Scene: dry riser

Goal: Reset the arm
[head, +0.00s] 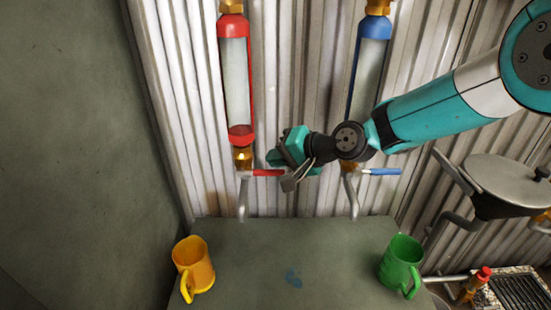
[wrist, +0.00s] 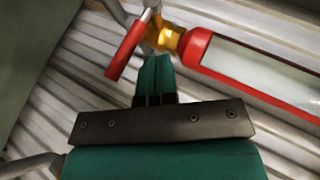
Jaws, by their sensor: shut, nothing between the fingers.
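My gripper (head: 277,160) is shut and empty, at the end of my teal arm. In the head view it is just to the right of the red riser's valve, near its red lever handle (head: 268,172). In the wrist view my gripper (wrist: 153,62) points at the brass fitting (wrist: 170,39), with the red handle (wrist: 126,48) close on its left. I cannot tell whether it touches the handle. The red-capped clear cylinder (wrist: 270,75) runs off to the right there. My wrist partly covers the blue riser's lower fitting in the head view.
A blue-capped cylinder (head: 370,62) with a blue lever (head: 384,171) is mounted right of the red-capped one (head: 236,85). A yellow mug (head: 196,265) and a green mug (head: 402,262) stand on the grey surface (head: 330,255). A lidded pan (head: 505,180) is at the right.

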